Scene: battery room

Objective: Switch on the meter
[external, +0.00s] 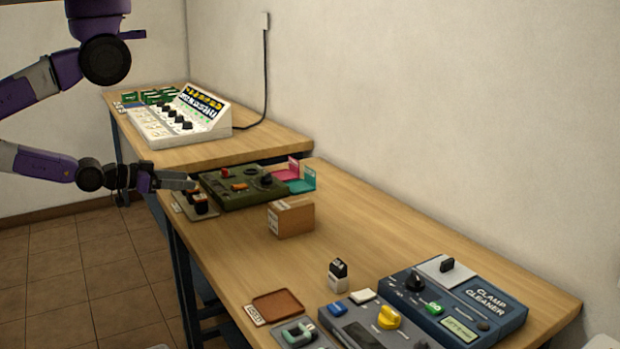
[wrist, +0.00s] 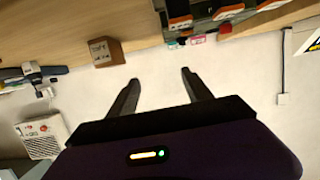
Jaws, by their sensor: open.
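No label in view marks a meter. A dark green device (external: 243,187) with red and orange parts and a black knob sits on the near table; it may be the meter, but I cannot tell. A small plate (external: 183,208) with black and orange parts lies at its left. My gripper (external: 190,184) is beside the device's left edge, apart or touching I cannot tell. In the wrist view my gripper (wrist: 160,76) is open and empty, its fingers against the pale wall. Dark hardware with orange-topped parts (wrist: 228,12) is cut off at the top of that view.
A brown box (external: 291,218) stands right of the green device; it also shows in the wrist view (wrist: 106,53). Pink and teal holders (external: 302,182) are behind. A blue clamp cleaner (external: 455,305) and a yellow-knobbed grey unit (external: 372,325) are nearer. A white console (external: 180,118) stands far back.

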